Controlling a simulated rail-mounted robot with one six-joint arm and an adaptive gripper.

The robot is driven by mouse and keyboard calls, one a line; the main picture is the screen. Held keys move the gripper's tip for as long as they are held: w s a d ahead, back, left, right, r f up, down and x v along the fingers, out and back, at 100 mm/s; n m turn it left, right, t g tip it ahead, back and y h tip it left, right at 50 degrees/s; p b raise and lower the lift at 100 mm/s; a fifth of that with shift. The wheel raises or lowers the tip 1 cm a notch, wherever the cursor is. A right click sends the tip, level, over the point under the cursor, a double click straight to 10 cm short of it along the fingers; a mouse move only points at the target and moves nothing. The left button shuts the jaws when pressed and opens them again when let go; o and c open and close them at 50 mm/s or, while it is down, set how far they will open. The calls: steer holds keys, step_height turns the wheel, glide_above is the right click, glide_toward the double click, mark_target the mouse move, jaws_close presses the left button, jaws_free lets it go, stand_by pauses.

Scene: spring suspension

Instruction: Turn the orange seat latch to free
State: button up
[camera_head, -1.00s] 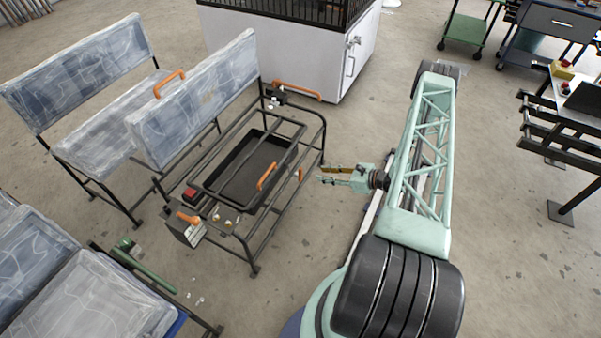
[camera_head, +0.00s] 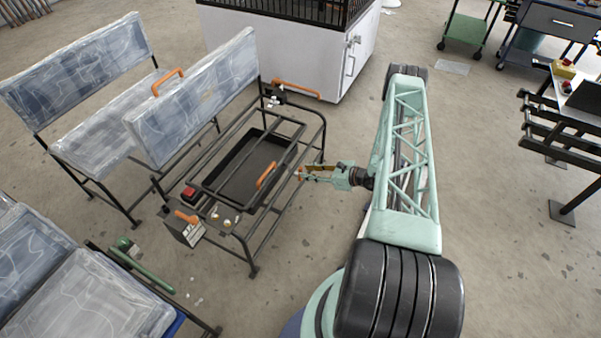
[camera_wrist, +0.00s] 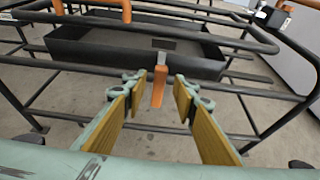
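The orange seat latch (camera_wrist: 159,87) hangs from the side rail of the black seat frame in the wrist view, pointing down toward me. My gripper (camera_wrist: 157,98) is open, with its two yellow-padded fingers on either side of the latch. Gaps show between the latch and both fingers, so nothing is held. How far the latch reaches in between the fingertips is hard to tell. In the head view my gripper (camera_head: 305,173) is at the right side of the seat frame (camera_head: 285,213), where its fingers largely cover the latch.
Another orange lever (camera_head: 297,90) is at the back, and one (camera_head: 187,218) is at the front beside a red block (camera_head: 189,194).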

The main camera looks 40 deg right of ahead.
mark_target(302, 171)
steer(key=shift+b+x, duration=0.4)
steer(key=shift+x, duration=1.9)
steer(key=shift+c, duration=0.4)
steer(key=c, duration=0.8)
